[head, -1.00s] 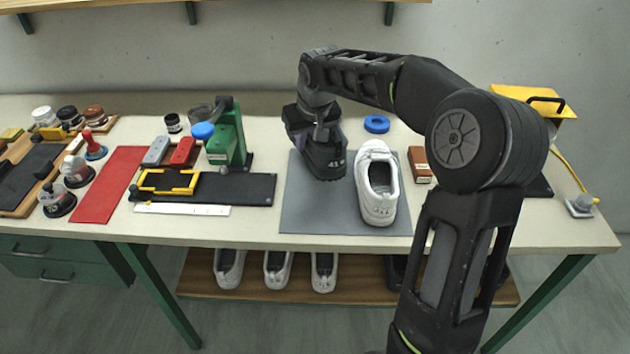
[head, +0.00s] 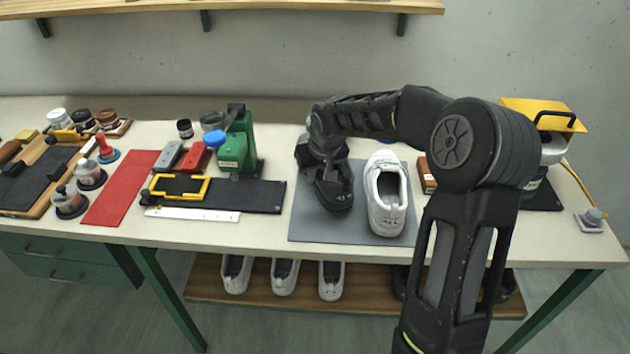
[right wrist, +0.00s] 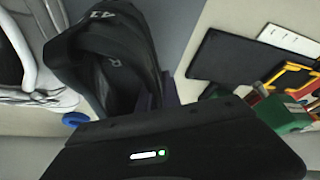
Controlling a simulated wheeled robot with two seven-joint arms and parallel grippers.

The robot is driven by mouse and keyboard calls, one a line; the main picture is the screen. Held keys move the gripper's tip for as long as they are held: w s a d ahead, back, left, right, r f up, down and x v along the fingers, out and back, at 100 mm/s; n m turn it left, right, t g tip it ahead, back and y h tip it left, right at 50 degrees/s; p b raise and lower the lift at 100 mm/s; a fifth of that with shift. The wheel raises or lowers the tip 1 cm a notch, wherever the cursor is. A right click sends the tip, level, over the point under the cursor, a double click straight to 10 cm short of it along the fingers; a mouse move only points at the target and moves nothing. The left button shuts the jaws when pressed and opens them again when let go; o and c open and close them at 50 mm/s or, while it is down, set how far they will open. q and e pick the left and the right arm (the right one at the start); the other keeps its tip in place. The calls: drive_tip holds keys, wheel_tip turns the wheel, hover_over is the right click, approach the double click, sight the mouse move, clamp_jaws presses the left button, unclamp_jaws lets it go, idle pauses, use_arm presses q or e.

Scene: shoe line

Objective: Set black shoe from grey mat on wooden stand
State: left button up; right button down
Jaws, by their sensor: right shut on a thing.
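My right gripper (head: 327,172) is shut on a black shoe (head: 335,196) over the left part of the grey mat (head: 310,228). The arm partly covers the shoe, and I cannot tell whether its sole touches the mat. In the right wrist view the black shoe (right wrist: 112,62) fills the upper left, with "41" on its heel. A white shoe (head: 387,205) stands on the mat to its right, apart from it. A wooden stand (head: 210,280) lies low under the table, with white shoes on its left part and dark shoes partly hidden behind my arm. My left gripper is out of view.
Left of the mat are a black mat (head: 262,195) with a yellow frame, a ruler (head: 190,214) and a green press (head: 235,150). A brown box (head: 427,178) is right of the white shoe. The table's front edge lies above the wooden stand. The stand's middle looks bare.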

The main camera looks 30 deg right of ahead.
sight(314, 184)
wheel_tip(314, 184, down, 3)
drive_tip(key=shift+r, duration=0.15)
drive_tip(key=shift+f, duration=0.2)
drive_tip(key=c, duration=1.5)
unclamp_jaws()
drive_tip(key=shift+c, duration=0.2)
drive_tip(key=shift+r, duration=0.2)
drive_tip(key=shift+r, duration=0.15)
drive_tip(key=b+v, duration=0.1)
drive_tip(key=v, duration=1)
drive_tip(key=shift+s+r, duration=0.2)
drive_tip(key=shift+r, duration=0.15)
